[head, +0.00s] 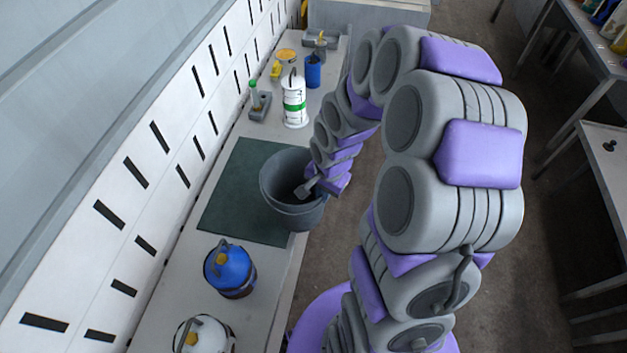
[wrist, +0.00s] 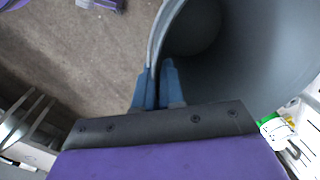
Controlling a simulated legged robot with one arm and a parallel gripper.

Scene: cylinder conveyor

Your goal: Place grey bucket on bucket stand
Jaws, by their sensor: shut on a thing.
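The grey bucket (head: 275,187) is upright, open end up, over the right edge of a dark green mat on the bench in the head view. I cannot tell whether its base touches the mat. My gripper (head: 304,190) is at the bucket's right rim. In the wrist view the blue fingers (wrist: 158,85) are shut on the bucket wall, one finger inside and one outside. The bucket's inside (wrist: 250,60) looks empty where it shows. I cannot make out a separate bucket stand; the dark green mat (head: 235,190) is the only bare platform-like surface here.
A blue-topped container (head: 230,270) and a white one (head: 203,338) stand on the bench nearer me. A white-and-green canister (head: 294,100) and a blue cup (head: 313,72) stand beyond the mat. A slotted white wall (head: 150,130) borders the bench's left; open floor lies right.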

